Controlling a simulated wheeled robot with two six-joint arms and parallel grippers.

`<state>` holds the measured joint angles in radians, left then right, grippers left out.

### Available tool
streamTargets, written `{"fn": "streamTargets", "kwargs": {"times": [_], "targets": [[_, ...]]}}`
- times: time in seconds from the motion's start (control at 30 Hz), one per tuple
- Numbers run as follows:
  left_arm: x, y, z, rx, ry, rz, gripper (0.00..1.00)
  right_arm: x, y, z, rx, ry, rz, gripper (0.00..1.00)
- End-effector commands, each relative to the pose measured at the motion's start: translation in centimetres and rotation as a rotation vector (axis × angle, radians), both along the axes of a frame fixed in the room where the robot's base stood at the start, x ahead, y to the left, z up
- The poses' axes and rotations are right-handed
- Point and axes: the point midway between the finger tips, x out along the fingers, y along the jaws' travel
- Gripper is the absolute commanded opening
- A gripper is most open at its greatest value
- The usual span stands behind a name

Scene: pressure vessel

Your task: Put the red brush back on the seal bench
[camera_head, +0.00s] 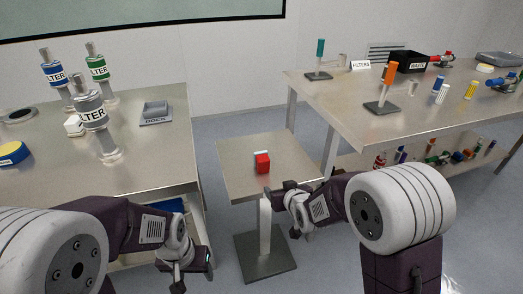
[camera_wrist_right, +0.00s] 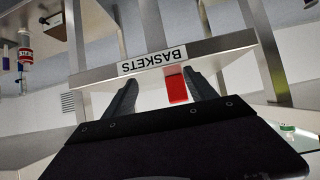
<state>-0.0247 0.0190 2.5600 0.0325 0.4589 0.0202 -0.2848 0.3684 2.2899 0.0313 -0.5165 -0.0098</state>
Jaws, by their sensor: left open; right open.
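A small red block-like piece (camera_head: 263,163) stands on the small square table (camera_head: 235,178) in the middle; no bristles show, so I cannot tell whether it is the red brush. My right gripper (camera_head: 282,208) is open at that table's near right edge, close to the red piece but apart from it. My left gripper (camera_head: 186,272) is open and empty, low by the left bench (camera_head: 150,175). No label reading seal bench is visible.
The left bench holds filter canisters (camera_head: 91,112) and a grey dock tray (camera_head: 155,113). The right bench (camera_head: 345,115) holds an orange-handled tool (camera_head: 388,75), a teal-handled tool (camera_head: 319,50), a black box (camera_head: 408,62) and small parts. Bottles stand on its lower shelf. Floor shows between the benches.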

Motion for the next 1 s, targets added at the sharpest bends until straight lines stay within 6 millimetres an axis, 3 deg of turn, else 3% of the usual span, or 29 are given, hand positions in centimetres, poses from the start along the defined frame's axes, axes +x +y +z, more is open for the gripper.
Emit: {"fn": "streamTargets", "kwargs": {"times": [0.03,0.1,0.2,0.33,0.53,0.77,1.0], "targets": [[0.0,0.0,1.9,0.0,0.0,0.0,0.61,0.7,1.0,2.4,0.01,-0.042,0.017,0.65],[0.0,0.0,2.9,0.0,0.0,0.0,0.61,1.7,2.3,4.4,0.027,-0.107,0.035,0.65],[0.0,0.0,3.4,0.0,0.0,0.0,0.61,2.4,3.3,5.8,0.043,-0.165,0.05,0.65],[0.0,0.0,3.0,0.0,0.0,0.0,0.61,2.7,3.5,5.5,0.046,-0.175,0.052,0.65],[0.0,0.0,2.4,0.0,0.0,0.0,0.61,5.4,4.3,4.2,0.045,-0.175,0.052,0.65],[0.0,0.0,2.2,0.0,0.0,0.0,0.61,6.5,4.5,3.7,0.045,-0.173,0.05,0.65],[0.0,0.0,1.4,0.0,0.0,0.0,0.61,10.1,5.2,1.8,0.045,-0.172,0.051,0.65]]}}
